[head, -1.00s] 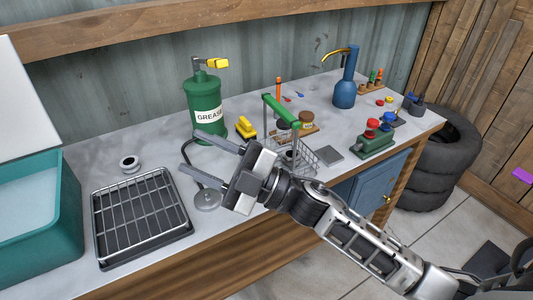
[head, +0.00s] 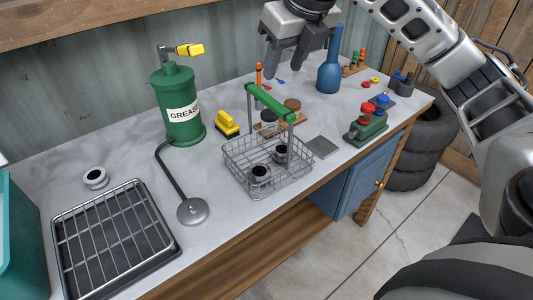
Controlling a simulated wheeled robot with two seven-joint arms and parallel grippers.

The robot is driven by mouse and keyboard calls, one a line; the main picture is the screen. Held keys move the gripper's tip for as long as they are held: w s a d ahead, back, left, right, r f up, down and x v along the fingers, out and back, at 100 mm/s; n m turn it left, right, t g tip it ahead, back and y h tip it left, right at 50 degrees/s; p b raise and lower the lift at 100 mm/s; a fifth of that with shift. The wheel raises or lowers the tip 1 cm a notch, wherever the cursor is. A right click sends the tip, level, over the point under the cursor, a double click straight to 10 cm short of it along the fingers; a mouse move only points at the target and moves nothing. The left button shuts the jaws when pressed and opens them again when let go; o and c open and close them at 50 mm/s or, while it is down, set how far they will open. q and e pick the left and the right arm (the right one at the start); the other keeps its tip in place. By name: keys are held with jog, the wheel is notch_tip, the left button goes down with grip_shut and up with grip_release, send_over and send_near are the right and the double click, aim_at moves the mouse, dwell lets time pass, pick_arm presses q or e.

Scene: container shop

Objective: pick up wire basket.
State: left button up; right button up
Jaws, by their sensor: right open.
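The wire basket (head: 272,185) stands on the workbench in the middle of the head view. It is a grey wire mesh basket with a raised green handle (head: 270,103) on two uprights. A few dark, pale-rimmed round parts (head: 260,174) lie in it. My right gripper (head: 285,66) is above and behind the basket, pointing down, its two fingers apart and nothing between them. It is clear of the handle. My left gripper is not in view.
The green grease canister (head: 183,108), yellow brush (head: 227,124) and lamp base (head: 193,211) are left of the basket. A grey plate (head: 322,147) and green box with knobs (head: 366,130) are to the right. A blue bottle (head: 330,73) stands behind. A rack tray (head: 115,245) is front left.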

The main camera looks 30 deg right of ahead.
aim_at(269, 98)
jog(key=x, duration=0.6)
jog(key=shift+w+a+f, duration=0.1)
jog(key=shift+w+f, duration=0.1)
jog(key=shift+f, duration=0.1)
jog(key=x, duration=0.2)
jog(key=p+x, duration=0.1)
jog(key=x, duration=0.1)
jog(key=shift+a+p, duration=0.3)
jog(key=shift+a, duration=0.1)
jog(key=shift+w+f, duration=0.3)
jog(key=shift+f, duration=0.3)
jog(key=shift+f+b, duration=0.25)
jog(key=shift+b, duration=0.15)
jog(key=shift+r, duration=0.1)
grip_shut()
